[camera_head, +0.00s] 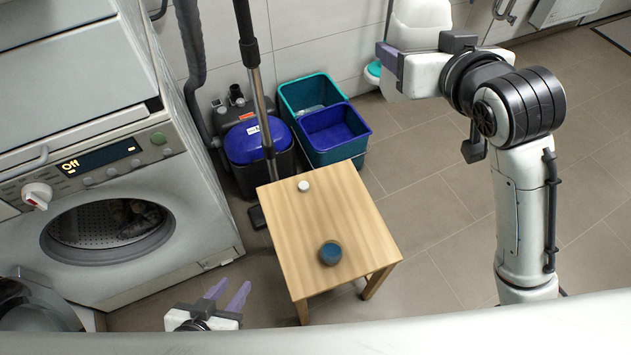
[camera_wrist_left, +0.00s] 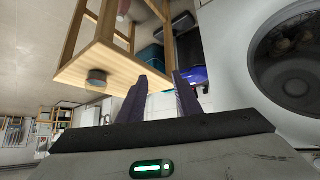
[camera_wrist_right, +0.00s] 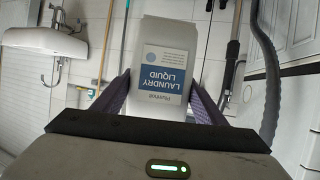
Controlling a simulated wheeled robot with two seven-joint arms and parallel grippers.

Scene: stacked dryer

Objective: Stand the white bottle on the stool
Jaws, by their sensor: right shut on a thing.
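The white bottle (camera_head: 418,22) is at the top of the head view, held up beyond the stool by my right gripper (camera_head: 390,60). In the right wrist view the bottle (camera_wrist_right: 165,62) is between the two fingers, and its blue "Laundry Liquid" label is upside down in the picture. The wooden stool (camera_head: 290,225) stands in the middle of the head view. A small white round thing (camera_head: 304,186) and a blue-grey round thing (camera_head: 330,253) are on its top. My left gripper (camera_head: 228,293) is open and empty, low and left of the stool.
A washing machine (camera_head: 110,225) is on the left. A blue-lidded vacuum (camera_head: 250,142) with an upright tube and teal and blue buckets (camera_head: 325,125) stand behind the stool. Floor is open right of the stool. The middle of the stool top is bare.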

